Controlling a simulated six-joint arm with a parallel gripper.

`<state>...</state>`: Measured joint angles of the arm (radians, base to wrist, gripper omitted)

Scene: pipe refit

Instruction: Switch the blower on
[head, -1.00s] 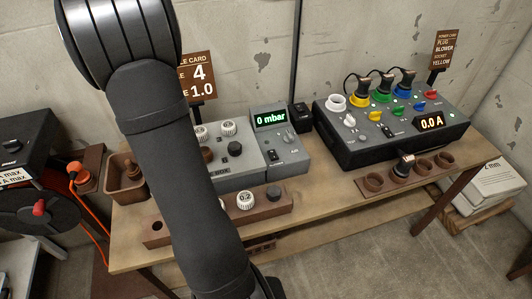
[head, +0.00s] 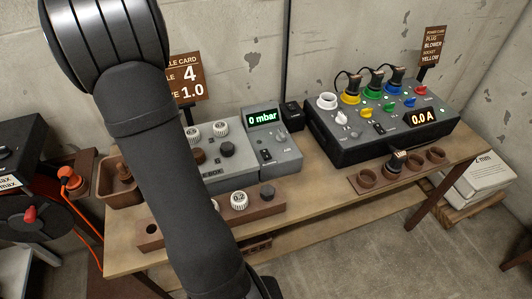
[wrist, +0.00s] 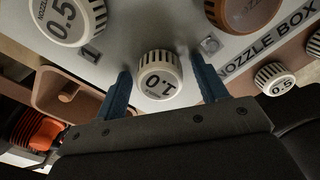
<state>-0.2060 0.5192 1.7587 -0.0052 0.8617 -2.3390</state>
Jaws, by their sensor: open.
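In the wrist view my gripper (wrist: 163,88) is open, with its blue fingers on either side of a white ribbed nozzle cap (wrist: 160,82). The cap's number appears upside down, perhaps 1.0; contact with the fingers is unclear. The cap is at the face marked NOZZLE BOX. In the head view my arm hides the gripper. A grey unit (head: 282,163) has a display (head: 263,117) reading 0 mbar and a small black switch (head: 266,154). The dark power box (head: 347,154) has a display (head: 423,119) reading 0.0 A and a small switch (head: 379,127). Which switch serves the blower is unclear.
Cabled plugs sit in the yellow (head: 350,97), green and blue sockets. The power card (head: 432,45) reads PLUG BLOWER, SOCKET YELLOW. A wooden rack (head: 268,208) with nozzle caps and a ring holder (head: 367,178) with one plug (head: 397,160) line the bench front.

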